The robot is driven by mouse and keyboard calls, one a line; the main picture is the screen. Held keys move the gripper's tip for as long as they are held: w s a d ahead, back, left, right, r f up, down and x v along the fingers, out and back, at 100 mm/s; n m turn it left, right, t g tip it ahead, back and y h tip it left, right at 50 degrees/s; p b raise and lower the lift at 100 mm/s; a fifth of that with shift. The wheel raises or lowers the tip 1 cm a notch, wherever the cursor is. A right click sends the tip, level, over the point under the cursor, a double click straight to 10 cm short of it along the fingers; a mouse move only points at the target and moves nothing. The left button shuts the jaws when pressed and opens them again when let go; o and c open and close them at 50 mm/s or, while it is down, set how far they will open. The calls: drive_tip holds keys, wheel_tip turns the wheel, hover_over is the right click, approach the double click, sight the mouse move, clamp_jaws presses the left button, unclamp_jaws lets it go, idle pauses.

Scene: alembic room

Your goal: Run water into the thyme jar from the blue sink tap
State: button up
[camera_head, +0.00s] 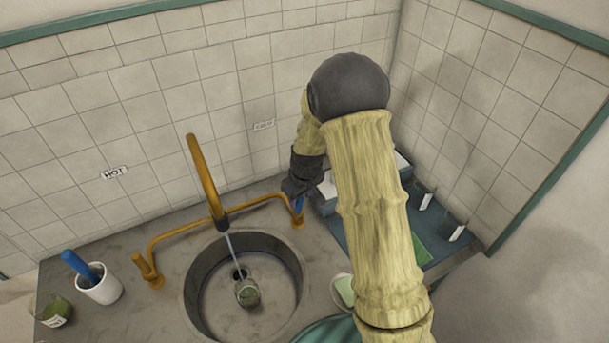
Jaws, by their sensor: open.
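A small glass jar (247,293) with greenish contents stands in the round sink (203,297), near the drain. I cannot read any label on it. The brass tap spout (205,178) arches over the sink, and a thin stream of water (234,252) runs from it down to the jar. The blue tap handle (298,205) is at the right end of the brass pipe, below the COLD sign. My gripper (296,192) is open right at this blue handle. My arm hides part of the area, and I cannot tell whether the fingers touch the handle.
A brass handle (147,269) is on the left, below the HOT sign (114,172). A white cup with a blue-handled item (98,284) and a green-filled glass (56,312) stand at left. A soap dish (341,291) and a blue tray (355,237) lie right.

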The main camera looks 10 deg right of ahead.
drive_tip(key=b+v, duration=0.2)
drive_tip(key=v, duration=1)
drive_tip(key=shift+s+r, duration=0.1)
drive_tip(key=shift+s, duration=0.05)
idle(0.3)
drive_tip(key=s+d+m, duration=0.2)
drive_tip(key=s, duration=0.4)
drive_tip(key=s+d+m, duration=0.1)
drive_tip(key=s+m, duration=0.1)
drive_tip(key=s, duration=0.4)
drive_tip(key=s+d+f+m, duration=0.1)
drive_tip(key=s+d, duration=0.1)
drive_tip(key=s, duration=0.4)
drive_tip(key=shift+s+d+f+m+h, duration=0.1)
drive_tip(key=shift+s+d+m+h, duration=0.2)
drive_tip(key=shift+s+m+h, duration=0.1)
drive_tip(key=shift+w, duration=0.2)
drive_tip(key=shift+c, duration=0.8)
drive_tip(key=shift+s, duration=0.1)
